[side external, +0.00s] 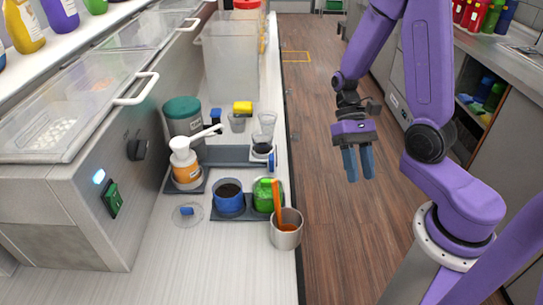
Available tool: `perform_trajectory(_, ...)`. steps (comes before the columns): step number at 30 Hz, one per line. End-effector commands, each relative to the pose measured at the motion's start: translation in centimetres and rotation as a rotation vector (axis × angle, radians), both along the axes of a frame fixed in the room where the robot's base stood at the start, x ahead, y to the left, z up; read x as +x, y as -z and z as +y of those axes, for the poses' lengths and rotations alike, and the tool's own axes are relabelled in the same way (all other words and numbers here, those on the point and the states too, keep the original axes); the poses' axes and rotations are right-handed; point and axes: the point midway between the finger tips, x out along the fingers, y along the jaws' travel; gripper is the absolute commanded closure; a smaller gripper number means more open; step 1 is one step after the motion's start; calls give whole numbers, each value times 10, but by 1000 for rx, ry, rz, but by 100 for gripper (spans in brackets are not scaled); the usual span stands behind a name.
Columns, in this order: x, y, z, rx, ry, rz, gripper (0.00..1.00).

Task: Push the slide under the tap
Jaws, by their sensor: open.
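My gripper (359,177) is open and empty, with its blue fingers pointing down. It hangs over the floor, right of the counter and apart from everything on it. On the counter, a dark grey strip (232,153) runs from near an orange-and-white bottle toward a clear cup (262,147) at the counter's right edge. The bottle (187,171) has a white top with a spout (208,133) pointing right over the strip. I cannot tell for certain which part is the slide or which is the tap.
A dark tray holds a blue cup (230,198) and a green container (265,194). A metal cup (286,231) with an orange handle stands at the counter's right edge. A green-lidded canister (183,117) stands behind the bottle. A machine with a green switch (112,199) borders the left.

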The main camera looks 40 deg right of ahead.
Motion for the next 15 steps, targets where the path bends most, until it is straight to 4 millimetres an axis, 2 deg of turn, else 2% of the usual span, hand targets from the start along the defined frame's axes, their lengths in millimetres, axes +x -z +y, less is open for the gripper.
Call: perform_trajectory(15, 15, 4, 10, 188, 575, 236, 60)
